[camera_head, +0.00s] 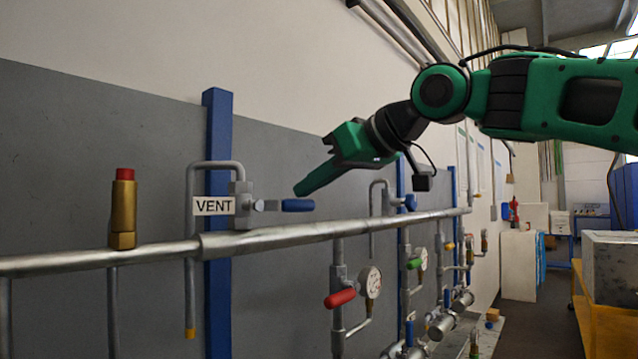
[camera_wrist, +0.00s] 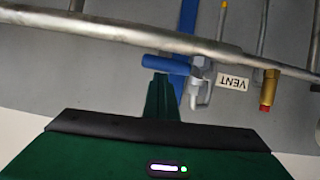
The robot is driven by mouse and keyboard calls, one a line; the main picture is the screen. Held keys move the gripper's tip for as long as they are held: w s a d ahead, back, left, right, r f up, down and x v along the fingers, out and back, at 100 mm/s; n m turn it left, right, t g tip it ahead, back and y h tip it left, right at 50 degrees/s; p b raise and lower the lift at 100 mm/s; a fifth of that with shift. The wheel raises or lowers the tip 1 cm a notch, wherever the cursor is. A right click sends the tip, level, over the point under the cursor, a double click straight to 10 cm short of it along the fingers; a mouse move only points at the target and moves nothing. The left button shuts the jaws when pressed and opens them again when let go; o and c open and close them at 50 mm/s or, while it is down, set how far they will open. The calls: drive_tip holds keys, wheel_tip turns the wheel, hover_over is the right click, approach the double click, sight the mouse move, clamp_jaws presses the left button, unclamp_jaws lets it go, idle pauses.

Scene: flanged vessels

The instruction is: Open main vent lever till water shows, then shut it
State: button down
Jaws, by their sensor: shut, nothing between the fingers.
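The main vent lever (camera_head: 297,205) has a blue handle and lies roughly level, pointing right from its valve (camera_head: 242,205) beside the VENT label (camera_head: 213,206). The hooked vent pipe (camera_head: 189,270) runs down to a yellow tip (camera_head: 190,333); I see no water at it. My gripper (camera_head: 301,188) is shut and empty, its fingertips close above the blue handle in the head view. In the wrist view the lever (camera_wrist: 166,67) lies just beyond the shut fingertips (camera_wrist: 160,82); I cannot tell whether they touch. The label (camera_wrist: 233,83) appears upside down there.
The main pipe (camera_head: 320,232) runs across just below the lever. A brass fitting with a red cap (camera_head: 123,208) stands on it at left. Below are a red lever (camera_head: 340,298) and a gauge (camera_head: 370,282). A grey panel (camera_head: 70,150) stands behind.

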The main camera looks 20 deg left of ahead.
drive_tip(key=shift+w+f, duration=0.15)
drive_tip(key=shift+f, duration=0.5)
drive_tip(key=s+d+r, duration=0.2)
drive_tip(key=d+r, duration=0.6)
drive_tip(key=r, duration=0.1)
drive_tip(key=shift+s+r, duration=0.25)
